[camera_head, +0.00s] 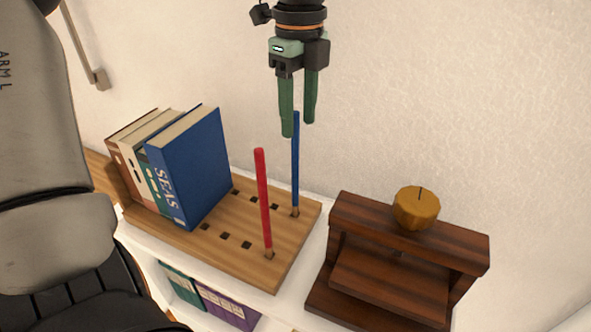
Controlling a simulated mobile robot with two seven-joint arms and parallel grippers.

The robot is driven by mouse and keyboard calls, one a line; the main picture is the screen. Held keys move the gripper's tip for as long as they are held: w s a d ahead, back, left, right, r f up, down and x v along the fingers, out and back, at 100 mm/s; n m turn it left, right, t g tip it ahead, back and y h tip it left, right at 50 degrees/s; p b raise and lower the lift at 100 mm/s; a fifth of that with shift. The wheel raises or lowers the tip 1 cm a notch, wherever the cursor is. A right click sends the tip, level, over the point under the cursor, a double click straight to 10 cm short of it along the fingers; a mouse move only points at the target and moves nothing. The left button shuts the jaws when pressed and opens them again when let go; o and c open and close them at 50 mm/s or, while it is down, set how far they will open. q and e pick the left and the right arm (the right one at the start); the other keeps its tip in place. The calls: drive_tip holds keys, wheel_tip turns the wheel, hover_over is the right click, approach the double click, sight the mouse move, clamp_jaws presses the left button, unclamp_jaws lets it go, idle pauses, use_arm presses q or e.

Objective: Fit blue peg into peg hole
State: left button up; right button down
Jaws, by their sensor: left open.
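The blue peg (296,165) stands upright at the back right of a wooden board (278,262). Its lower end is at a hole in the board; I cannot tell how deep it sits. A red peg (263,200) stands upright at the board's front right. Several empty square peg holes (225,236) show in the board between the books and the pegs. My left gripper (298,130) points down with green fingers, open, close above the blue peg's top. The fingertips overlap the peg's top in the picture; I cannot tell whether they touch it. My right gripper is not in view.
Several upright books, the front one blue (190,165), stand on the board's left part. A dark wooden stand (400,285) with a yellow round object (416,207) is at the right. More books (225,305) lie in the white shelf below. A wall rises behind.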

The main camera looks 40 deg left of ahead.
sight(296, 139)
use_arm(q)
drive_tip(key=f, duration=0.5)
drive_tip(key=shift+a+f+p, duration=0.15)
drive_tip(key=shift+a+p, duration=0.2)
clamp_jaws()
idle(1.1)
